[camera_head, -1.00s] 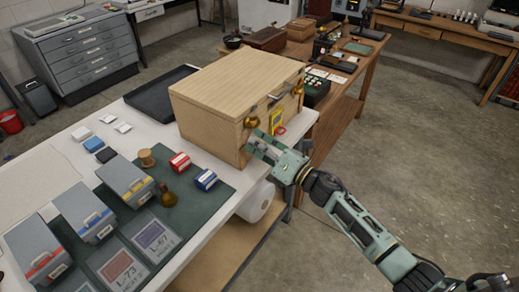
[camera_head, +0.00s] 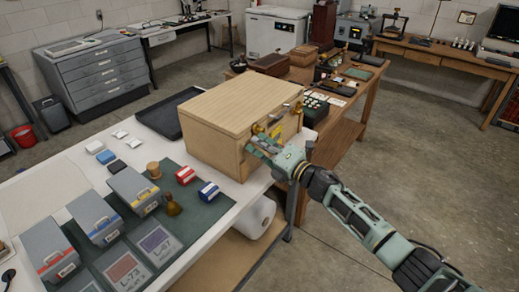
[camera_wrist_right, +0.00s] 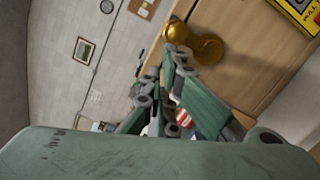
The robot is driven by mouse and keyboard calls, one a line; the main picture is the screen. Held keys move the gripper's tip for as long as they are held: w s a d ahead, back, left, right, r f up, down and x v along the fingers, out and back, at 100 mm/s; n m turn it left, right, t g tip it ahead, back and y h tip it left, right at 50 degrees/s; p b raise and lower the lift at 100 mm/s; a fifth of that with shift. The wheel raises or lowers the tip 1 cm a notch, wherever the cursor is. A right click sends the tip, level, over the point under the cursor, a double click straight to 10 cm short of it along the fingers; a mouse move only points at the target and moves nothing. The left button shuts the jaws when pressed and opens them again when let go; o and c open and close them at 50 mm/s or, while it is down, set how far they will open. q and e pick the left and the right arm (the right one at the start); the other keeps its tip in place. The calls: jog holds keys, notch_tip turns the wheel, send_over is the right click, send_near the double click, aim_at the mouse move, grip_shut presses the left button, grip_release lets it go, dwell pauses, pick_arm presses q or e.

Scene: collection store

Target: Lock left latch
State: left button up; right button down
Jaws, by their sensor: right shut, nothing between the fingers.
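The wooden crate (camera_head: 222,147) stands on the white-topped table with its lid down. A brass latch (camera_head: 257,128) is at the left of its front face, and another brass piece (camera_head: 297,107) is further right. My right gripper (camera_head: 258,143) is shut and empty, just below the left latch. In the right wrist view the brass latch (camera_wrist_right: 207,47) shows as a rounded knob at the fingertips (camera_wrist_right: 178,62). I cannot tell whether they touch. My left gripper is out of view.
A yellow label (camera_wrist_right: 299,10) is on the crate front.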

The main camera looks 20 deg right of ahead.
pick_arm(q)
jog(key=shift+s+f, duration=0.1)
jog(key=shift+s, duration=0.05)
pick_arm(e)
jog(key=shift+w+d+r, duration=0.2)
jog(key=shift+r, duration=0.05)
jog(key=shift+f, duration=0.1)
dwell(0.4)
